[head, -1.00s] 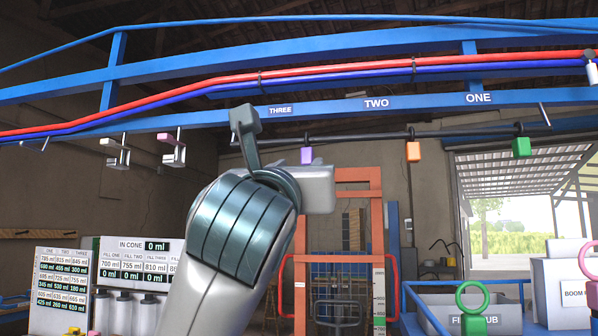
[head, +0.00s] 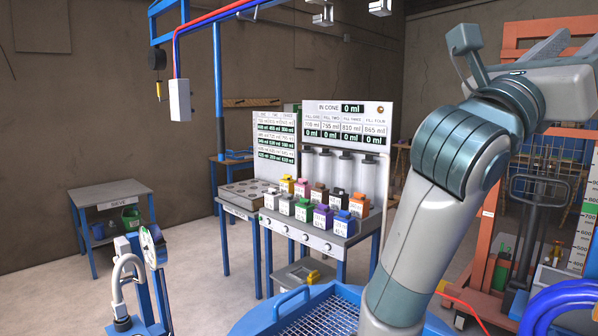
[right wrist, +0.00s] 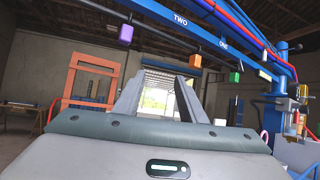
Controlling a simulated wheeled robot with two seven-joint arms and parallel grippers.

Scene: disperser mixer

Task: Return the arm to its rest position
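My right arm rises through the right part of the head view, and its gripper (head: 568,48) is raised at the upper right, partly cut off by the picture edge. In the right wrist view the two fingers of this gripper (right wrist: 160,84) stand well apart with nothing between them. No object touches it. My left arm and left gripper are not in view.
A filling bench with a panel (head: 347,120) and several coloured containers stands mid-room. A blue tub with a mesh top (head: 318,312) is close in front. An orange frame (head: 489,215) stands behind my arm. A grey side table (head: 108,194) is at left, with open floor nearby.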

